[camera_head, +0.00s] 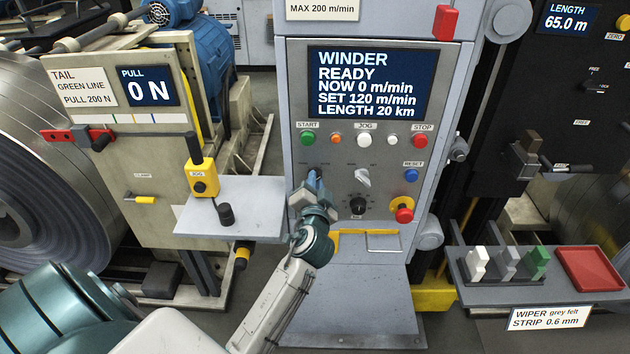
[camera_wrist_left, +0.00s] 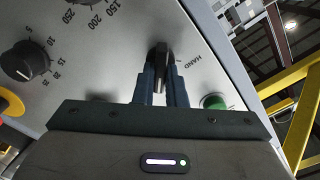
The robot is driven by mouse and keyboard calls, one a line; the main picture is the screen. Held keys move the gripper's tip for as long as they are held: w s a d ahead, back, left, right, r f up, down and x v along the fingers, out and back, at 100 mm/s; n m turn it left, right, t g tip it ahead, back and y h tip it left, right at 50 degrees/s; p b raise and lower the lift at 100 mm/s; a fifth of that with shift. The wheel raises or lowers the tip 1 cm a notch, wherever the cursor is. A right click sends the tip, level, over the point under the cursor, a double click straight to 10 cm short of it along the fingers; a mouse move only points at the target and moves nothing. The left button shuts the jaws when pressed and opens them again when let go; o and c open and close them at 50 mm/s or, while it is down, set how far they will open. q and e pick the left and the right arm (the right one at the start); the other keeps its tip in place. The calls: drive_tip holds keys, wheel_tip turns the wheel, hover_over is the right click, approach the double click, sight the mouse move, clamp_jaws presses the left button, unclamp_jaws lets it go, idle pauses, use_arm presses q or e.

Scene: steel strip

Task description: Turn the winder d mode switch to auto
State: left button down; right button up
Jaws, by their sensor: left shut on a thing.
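The winder panel (camera_head: 335,150) stands in the middle of the head view; its screen (camera_head: 370,82) reads READY, NOW 0 m/min. My left gripper (camera_head: 315,180) is at the panel's lower left, below the green START button (camera_head: 307,137). In the left wrist view its two fingers (camera_wrist_left: 161,88) are shut on a dark mode switch knob (camera_wrist_left: 159,57), one on each side. The word HAND shows right of the knob. AUTO cannot be read, and the gripper hides most of the switch in the head view. My right gripper is not in view.
A grey shelf (camera_head: 260,195) with a yellow JOG box (camera_head: 202,178) juts out on the left.

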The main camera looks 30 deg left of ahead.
use_arm(q)
drive_tip(key=shift+f, duration=0.1)
idle(0.3)
drive_tip(key=c, duration=1.5)
unclamp_jaws()
drive_tip(key=shift+b+v, duration=1.65)
drive_tip(key=shift+v, duration=3.8)
